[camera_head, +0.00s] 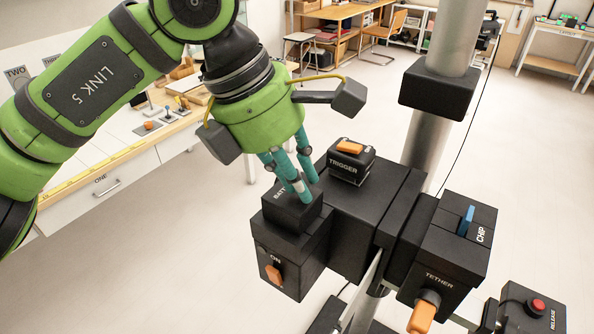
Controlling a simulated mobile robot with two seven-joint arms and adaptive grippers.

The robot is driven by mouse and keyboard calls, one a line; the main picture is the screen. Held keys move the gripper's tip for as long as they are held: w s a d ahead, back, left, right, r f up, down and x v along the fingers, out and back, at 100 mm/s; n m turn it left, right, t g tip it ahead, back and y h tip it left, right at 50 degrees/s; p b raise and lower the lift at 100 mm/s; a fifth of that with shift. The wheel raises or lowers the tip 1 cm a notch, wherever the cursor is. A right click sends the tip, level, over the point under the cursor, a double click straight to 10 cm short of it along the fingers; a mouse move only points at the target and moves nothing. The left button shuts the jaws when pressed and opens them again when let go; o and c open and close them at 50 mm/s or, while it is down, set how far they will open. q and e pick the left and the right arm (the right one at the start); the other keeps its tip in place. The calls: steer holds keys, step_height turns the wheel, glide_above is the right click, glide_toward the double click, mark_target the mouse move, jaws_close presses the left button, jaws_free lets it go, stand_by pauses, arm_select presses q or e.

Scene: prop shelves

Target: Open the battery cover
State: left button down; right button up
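The battery box (287,213) is a black block with a partly hidden white label starting "BAT", on the left side of a black device in the head view. I cannot make out a separate cover or see a gap in its top. My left gripper (302,190) has teal fingers pointing down at the top of this box. The fingertips are close together and at or just above its top face; I cannot tell if they touch it. They hide part of the box and its label. Whether they are open or shut does not show. My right gripper is not in view.
Close by are the TRIGGER block (347,165), the orange ON switch (273,274), the CHIP block (466,222), the orange TETHER plug (423,312) and the red RELEASE button (536,306). A grey post (429,135) rises behind. A drawer bench (105,190) stands left. Open floor lies between.

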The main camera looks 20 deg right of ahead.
arm_select(q)
steer(key=shift+r, duration=0.1)
steer(key=shift+s+d, duration=0.2)
steer(key=shift+s, duration=0.05)
steer(key=s+d+b, duration=0.3)
steer(key=s+d, duration=0.1)
steer(key=s, duration=0.1)
steer(key=shift+s+d+r, duration=0.15)
steer(key=shift+s+d, duration=0.05)
steer(key=shift+s, duration=0.05)
steer(key=shift+w, duration=0.1)
steer(key=c, duration=1.2)
jaws_free()
steer(key=shift+a, duration=0.1)
steer(key=shift+o, duration=0.3)
